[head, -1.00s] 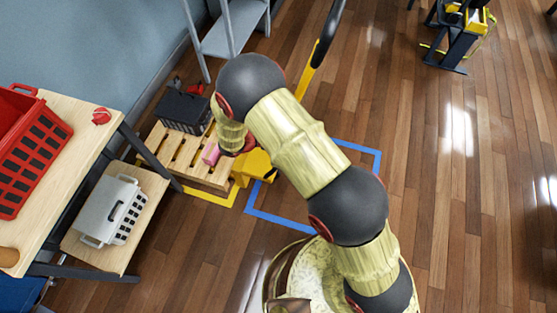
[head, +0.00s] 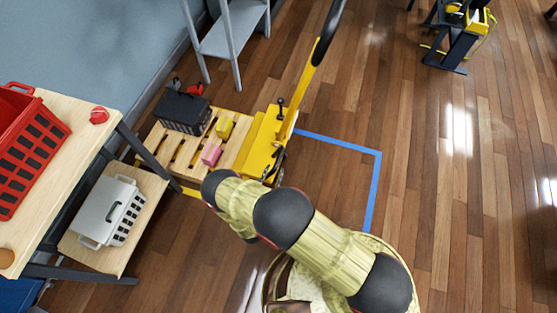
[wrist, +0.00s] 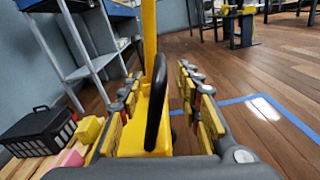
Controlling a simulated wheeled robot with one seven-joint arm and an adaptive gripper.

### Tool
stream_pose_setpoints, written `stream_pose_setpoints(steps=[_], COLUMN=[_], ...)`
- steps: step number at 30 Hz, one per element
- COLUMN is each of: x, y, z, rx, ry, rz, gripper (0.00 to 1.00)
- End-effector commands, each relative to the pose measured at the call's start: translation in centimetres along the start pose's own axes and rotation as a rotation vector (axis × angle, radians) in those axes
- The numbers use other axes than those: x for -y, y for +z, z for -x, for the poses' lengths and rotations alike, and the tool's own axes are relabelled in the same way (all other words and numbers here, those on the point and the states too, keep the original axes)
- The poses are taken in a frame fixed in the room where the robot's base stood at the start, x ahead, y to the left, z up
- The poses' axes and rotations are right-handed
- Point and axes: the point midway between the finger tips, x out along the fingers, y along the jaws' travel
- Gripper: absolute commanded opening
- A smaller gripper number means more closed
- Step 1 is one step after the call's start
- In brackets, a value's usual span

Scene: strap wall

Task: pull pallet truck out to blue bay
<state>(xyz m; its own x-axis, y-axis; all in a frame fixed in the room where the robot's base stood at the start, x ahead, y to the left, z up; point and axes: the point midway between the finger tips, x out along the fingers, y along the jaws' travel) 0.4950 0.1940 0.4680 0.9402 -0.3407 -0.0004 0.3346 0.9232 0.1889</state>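The yellow pallet truck (head: 262,143) stands at the right end of a wooden pallet (head: 197,150), its tall yellow bar (head: 303,85) rising to a black handle (head: 330,30). In the wrist view, the truck's yellow body (wrist: 147,128) carries a curved black bar (wrist: 158,105). My gripper (wrist: 165,105) is open, with its fingers to either side of this bar in the picture; contact does not show. In the head view my arm hides the gripper. The blue bay outline (head: 340,142) lies right of the truck, partly hidden by my arm.
A black crate (head: 183,110), a yellow block (head: 225,128) and a pink block (head: 211,154) sit on the pallet. A grey shelf (head: 225,38) stands behind. A table (head: 75,135) with a red basket (head: 30,150) is left.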

Motion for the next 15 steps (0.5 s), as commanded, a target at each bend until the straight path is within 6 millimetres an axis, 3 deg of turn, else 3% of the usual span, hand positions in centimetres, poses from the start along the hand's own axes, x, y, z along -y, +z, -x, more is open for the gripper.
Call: stream_pose_setpoints(steps=[9,15], x=[0.2,0.1], y=[-0.1,0.0], z=[-4.7,-6.5], rx=[0.003,0.002], ry=[-0.006,-0.004], rz=[-0.001,-0.001], gripper=[0.35,0.35])
